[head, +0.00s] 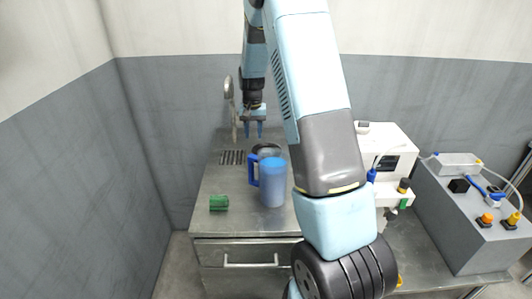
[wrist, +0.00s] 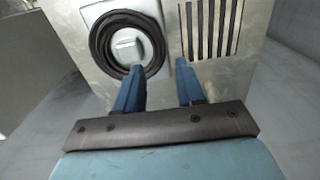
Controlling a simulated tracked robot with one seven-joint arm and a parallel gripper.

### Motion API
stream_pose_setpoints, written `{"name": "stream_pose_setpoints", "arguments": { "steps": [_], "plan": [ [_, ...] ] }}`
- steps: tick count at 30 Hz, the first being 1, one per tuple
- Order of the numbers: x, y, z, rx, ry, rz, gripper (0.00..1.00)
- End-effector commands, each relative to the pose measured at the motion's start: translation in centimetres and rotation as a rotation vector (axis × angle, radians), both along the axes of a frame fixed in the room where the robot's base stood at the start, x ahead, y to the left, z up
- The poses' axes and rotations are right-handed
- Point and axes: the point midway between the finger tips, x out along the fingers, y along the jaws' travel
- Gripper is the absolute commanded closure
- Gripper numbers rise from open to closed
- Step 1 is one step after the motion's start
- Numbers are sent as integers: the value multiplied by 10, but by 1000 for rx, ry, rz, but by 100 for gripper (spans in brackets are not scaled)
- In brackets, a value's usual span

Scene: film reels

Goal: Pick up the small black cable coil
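The small black cable coil (wrist: 98,42) lies as a ring around a pale square post on a light square plate in the wrist view. In the head view the coil (head: 265,147) shows as a dark ring behind the blue pitcher, partly hidden by it. My gripper (wrist: 159,68) is open, with its two blue fingers apart and nothing between them. The left fingertip overlaps the coil's lower right edge in the wrist view; I cannot tell whether they touch. In the head view my gripper (head: 253,134) hangs fingers-down above the bench, just behind and left of the coil.
The blue pitcher (head: 273,183) stands in front of the coil on the metal bench (head: 240,214). A green block (head: 219,203) sits at front left. A slotted vent (wrist: 208,28) lies right of the coil in the wrist view. A white machine (head: 388,148) stands right.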

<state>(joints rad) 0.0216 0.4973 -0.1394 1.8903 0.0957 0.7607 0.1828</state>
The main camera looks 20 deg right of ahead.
Motion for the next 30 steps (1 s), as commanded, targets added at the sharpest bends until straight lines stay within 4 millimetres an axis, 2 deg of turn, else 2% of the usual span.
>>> {"name": "stream_pose_setpoints", "arguments": {
  "steps": [3,11,22,30],
  "plan": [
    [0,0,-14,1,2,-1,62],
    [-1,0,-25,0,1,-2,62],
    [-1,1,-69,0,1,-2,62],
    [0,1,-72,1,-1,-2,63]
  ]
}}
